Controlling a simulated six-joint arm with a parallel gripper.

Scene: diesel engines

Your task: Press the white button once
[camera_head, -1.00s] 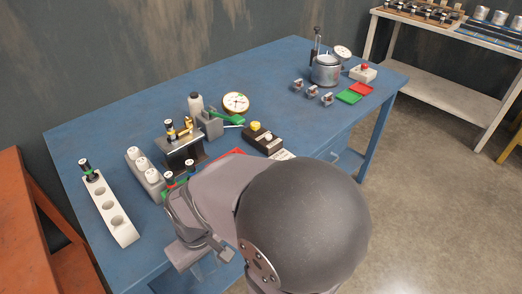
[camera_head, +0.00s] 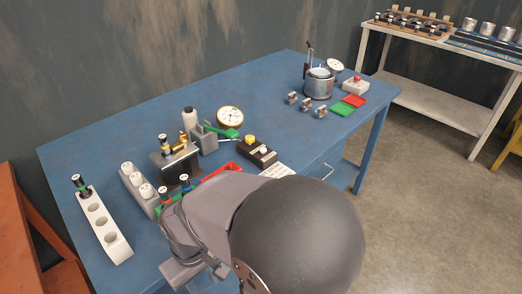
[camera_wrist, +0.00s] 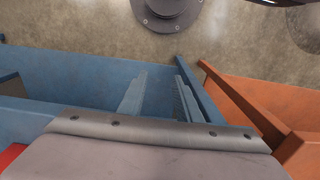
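A dark box (camera_head: 264,158) on the blue table carries a yellow button (camera_head: 250,140) and a white button (camera_head: 259,149) in the head view. Nothing touches the white button. My gripper (camera_wrist: 158,78) shows in the wrist view as two blue-grey fingers standing apart, with nothing seen between them. In the head view my arm covers the near table edge, left of and nearer than the dark box. The fingertips are largely hidden there. The wrist view does not show the white button.
A red tray (camera_head: 222,171) and a white card (camera_head: 277,171) lie between my arm and the box. A dial gauge (camera_head: 230,116), a metal stand (camera_head: 174,160), and a white holder (camera_head: 104,228) stand nearby. The table behind the gauge is clear.

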